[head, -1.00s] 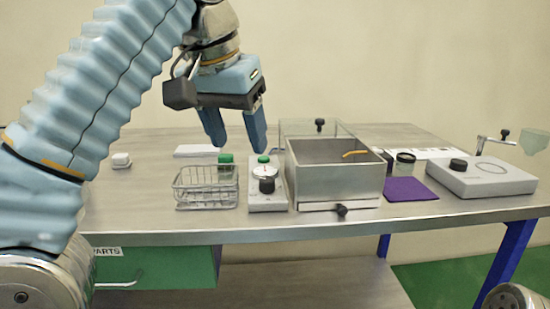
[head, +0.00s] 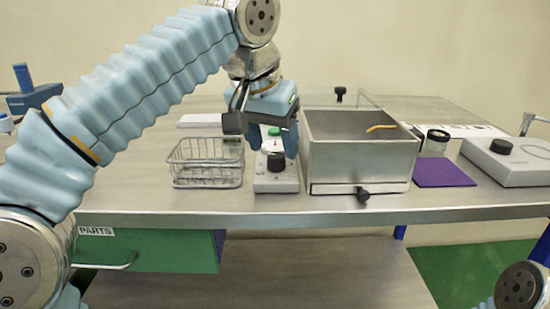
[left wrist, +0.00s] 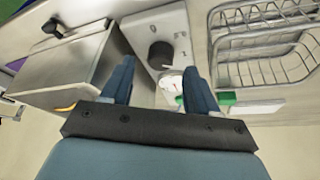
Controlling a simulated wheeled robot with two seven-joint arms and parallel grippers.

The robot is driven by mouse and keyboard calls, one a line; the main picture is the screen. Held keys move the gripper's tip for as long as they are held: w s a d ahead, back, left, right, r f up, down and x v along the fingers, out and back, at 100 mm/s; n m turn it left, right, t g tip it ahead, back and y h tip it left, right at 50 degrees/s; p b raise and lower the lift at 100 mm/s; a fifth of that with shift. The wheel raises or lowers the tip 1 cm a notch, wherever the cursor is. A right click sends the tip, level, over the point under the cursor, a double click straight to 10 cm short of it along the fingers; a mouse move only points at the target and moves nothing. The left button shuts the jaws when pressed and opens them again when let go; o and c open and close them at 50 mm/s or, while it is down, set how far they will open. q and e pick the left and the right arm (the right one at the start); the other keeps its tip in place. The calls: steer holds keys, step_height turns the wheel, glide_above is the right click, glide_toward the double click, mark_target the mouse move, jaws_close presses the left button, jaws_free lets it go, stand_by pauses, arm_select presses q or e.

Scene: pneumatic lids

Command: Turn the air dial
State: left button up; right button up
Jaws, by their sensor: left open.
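A black dial (head: 275,161) stands on a narrow white control panel (head: 277,183) on the bench. It also shows in the left wrist view (left wrist: 161,53), with small marks beside it. Behind it is a white round part (left wrist: 172,84), partly hidden by a finger, and a green part (head: 274,131). My left gripper (head: 270,146) is open over the panel, fingers pointing down. In the left wrist view its fingertips (left wrist: 160,72) lie either side of the panel's middle, with the dial just beyond them. I see no contact with the dial. My right gripper is out of view.
A wire basket (head: 207,165) stands left of the panel. A grey metal box (head: 360,166) with a front knob stands close on the right. Farther right are a purple mat (head: 444,173), a dark-lidded jar (head: 435,142) and a white device (head: 510,165) with a black knob.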

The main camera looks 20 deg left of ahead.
mark_target(276, 162)
arm_select(q)
steer(key=shift+x, duration=1.4)
steer(key=c, duration=1)
